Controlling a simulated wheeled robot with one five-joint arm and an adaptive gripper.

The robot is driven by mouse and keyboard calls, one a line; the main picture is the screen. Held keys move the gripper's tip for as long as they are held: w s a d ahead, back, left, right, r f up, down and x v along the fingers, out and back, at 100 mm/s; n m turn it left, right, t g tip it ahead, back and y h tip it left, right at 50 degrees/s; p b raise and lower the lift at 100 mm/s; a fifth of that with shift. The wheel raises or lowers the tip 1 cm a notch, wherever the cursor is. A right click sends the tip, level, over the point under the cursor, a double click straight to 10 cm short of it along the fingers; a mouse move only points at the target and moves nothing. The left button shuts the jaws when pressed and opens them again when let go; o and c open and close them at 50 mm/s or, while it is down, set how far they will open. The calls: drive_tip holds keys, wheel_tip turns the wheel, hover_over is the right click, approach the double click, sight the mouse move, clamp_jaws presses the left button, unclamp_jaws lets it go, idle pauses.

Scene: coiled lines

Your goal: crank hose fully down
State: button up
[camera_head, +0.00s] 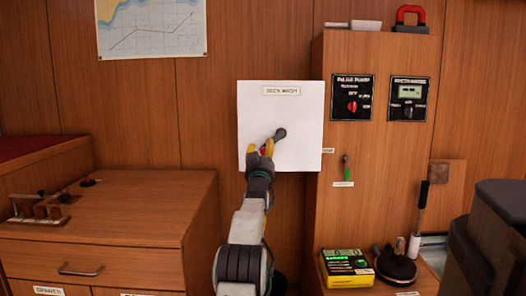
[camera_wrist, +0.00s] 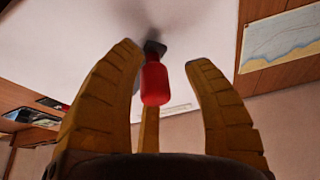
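A white panel (camera_head: 305,115) labelled "DECK WASH" is on the wooden wall. A dark crank (camera_head: 279,135) sits on it, its arm slanting down and left towards my gripper. My gripper (camera_head: 259,150) is at the crank's lower-left end, its yellow fingers reaching towards the panel. In the wrist view, the crank's red handle (camera_wrist: 154,82) stands between the spread fingers of my gripper (camera_wrist: 163,60). No hose is recognisable.
A wooden cabinet (camera_head: 375,195) with switch panels and a small green lever (camera_head: 345,170) stands to the right. A drawer unit (camera_head: 140,205) stands at left. A chart (camera_head: 150,27) hangs upper left.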

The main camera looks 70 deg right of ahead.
drive_tip(key=shift+r, duration=0.15)
clamp_jaws()
drive_tip(key=shift+o, duration=0.6)
unclamp_jaws()
drive_tip(key=shift+a+f, duration=0.15)
drive_tip(key=shift+f, duration=0.05)
drive_tip(key=shift+s+a+f, duration=0.1)
drive_tip(key=shift+a+f, duration=0.05)
drive_tip(key=shift+a, duration=0.25)
drive_tip(key=v, duration=1.1)
